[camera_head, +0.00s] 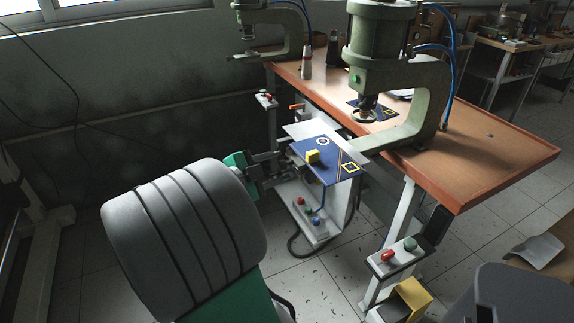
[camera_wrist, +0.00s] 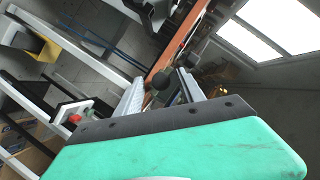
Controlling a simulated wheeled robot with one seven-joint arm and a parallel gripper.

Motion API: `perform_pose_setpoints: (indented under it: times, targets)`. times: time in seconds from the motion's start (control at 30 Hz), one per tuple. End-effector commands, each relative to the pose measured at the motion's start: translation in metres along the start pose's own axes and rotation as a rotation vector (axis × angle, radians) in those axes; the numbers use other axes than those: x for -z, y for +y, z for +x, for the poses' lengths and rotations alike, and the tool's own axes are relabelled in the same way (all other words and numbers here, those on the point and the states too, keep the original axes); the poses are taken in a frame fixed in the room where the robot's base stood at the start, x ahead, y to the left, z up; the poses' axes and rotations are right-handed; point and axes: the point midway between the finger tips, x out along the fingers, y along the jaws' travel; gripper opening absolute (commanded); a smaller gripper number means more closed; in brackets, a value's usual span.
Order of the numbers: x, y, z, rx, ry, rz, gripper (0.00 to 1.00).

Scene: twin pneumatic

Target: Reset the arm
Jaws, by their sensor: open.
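My arm, with its grey ribbed cover (camera_head: 185,235) and green parts, reaches up from the lower middle of the head view. My gripper (camera_head: 285,164) is at its far end, just left of the blue panel (camera_head: 328,168) with a yellow block (camera_head: 313,156) on it. In the wrist view, the two fingers of my gripper (camera_wrist: 160,88) stand apart, with nothing seen held between them. A dark round part shows in that gap, seemingly beyond the fingers. Whether the gripper touches the panel's stand cannot be told.
A wooden-topped workbench (camera_head: 480,150) carries a large green press (camera_head: 375,60) and a second press (camera_head: 270,20). A button post (camera_head: 395,255) with red and green buttons stands at its near corner. A white stand with several buttons (camera_head: 305,212) is below the panel. Tiled floor shows between them.

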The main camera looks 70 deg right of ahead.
Motion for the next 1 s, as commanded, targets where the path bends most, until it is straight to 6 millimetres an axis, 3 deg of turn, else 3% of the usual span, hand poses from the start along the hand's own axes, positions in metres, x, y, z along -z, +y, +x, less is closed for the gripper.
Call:
perform_pose_setpoints:
  times: [0.1,0.2,0.57,0.67,0.77,0.87,0.9,0.97,1.0]
  targets:
    - [-0.002,0.001,-0.021,0.002,-0.003,-0.002,0.46]
    - [-0.001,0.001,-0.029,-0.001,-0.001,-0.002,0.46]
    - [0.000,0.001,-0.030,-0.002,-0.001,-0.002,0.46]
    - [-0.008,-0.002,-0.038,-0.012,-0.061,-0.054,0.46]
    - [-0.040,-0.006,-0.071,-0.026,-0.273,-0.264,0.46]
    - [-0.082,-0.003,-0.140,0.040,-0.591,-0.621,0.46]
    - [-0.094,0.001,-0.174,0.100,-0.717,-0.779,0.46]
    - [-0.105,0.011,-0.225,0.220,-0.888,-1.015,0.46]
    - [-0.107,0.018,-0.260,0.319,-0.990,-1.172,0.46]
